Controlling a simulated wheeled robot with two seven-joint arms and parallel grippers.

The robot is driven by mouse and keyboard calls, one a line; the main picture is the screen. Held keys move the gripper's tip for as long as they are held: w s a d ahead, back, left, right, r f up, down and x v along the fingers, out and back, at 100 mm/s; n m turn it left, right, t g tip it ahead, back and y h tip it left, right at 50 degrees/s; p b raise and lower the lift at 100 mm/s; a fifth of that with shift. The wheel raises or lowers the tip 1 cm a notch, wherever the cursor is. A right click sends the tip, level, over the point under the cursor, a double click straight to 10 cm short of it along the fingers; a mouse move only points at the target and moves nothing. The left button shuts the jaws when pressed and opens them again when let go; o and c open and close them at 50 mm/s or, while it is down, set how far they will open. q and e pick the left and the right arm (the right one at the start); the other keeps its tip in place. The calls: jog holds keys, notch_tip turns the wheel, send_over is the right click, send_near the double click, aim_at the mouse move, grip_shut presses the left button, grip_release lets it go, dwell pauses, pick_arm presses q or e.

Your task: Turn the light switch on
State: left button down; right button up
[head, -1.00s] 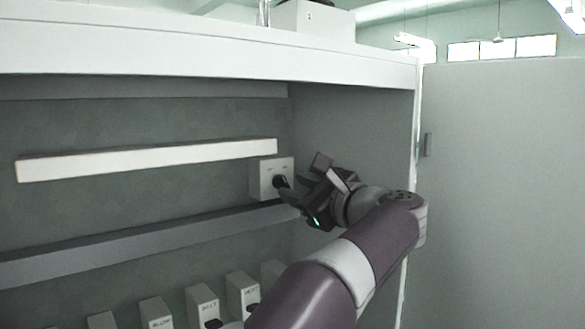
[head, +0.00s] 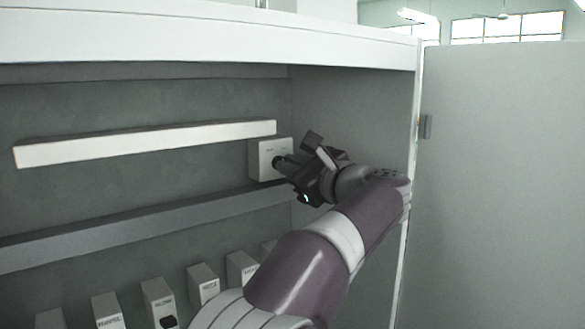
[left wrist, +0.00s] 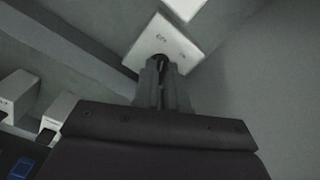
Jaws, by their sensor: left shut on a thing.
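The switch is a white box (head: 262,160) on the cabinet's back wall, near the right-hand corner, with a dark knob (head: 278,162) on its front. My left gripper (head: 287,166) comes in from the right of the box and its fingers are at the knob. In the left wrist view the switch box (left wrist: 152,40) is straight ahead. There my left gripper (left wrist: 161,68) is shut on the dark knob (left wrist: 160,60), which is mostly hidden between the fingers. The lettering on the box is too small to read. My right gripper is not in view.
A long white bar (head: 145,143) runs along the back wall, left of the switch. A grey rail (head: 150,224) passes below it. Several labelled white boxes (head: 203,284) line the lower part. The cabinet's right side wall (head: 350,115) stands close beside my gripper.

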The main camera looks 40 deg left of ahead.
pick_arm(q)
jog(key=shift+w+f+m+b, duration=0.15)
jog(key=shift+m+b, duration=0.6)
jog(key=shift+m, duration=2.15)
jog(key=shift+w+f+m+b, duration=0.15)
jog(key=shift+m+b, duration=0.6)
jog(key=shift+m, duration=2.15)
jog(key=shift+s, duration=0.1)
jog(key=c, duration=1.2)
grip_release()
jog(key=shift+a, duration=0.15)
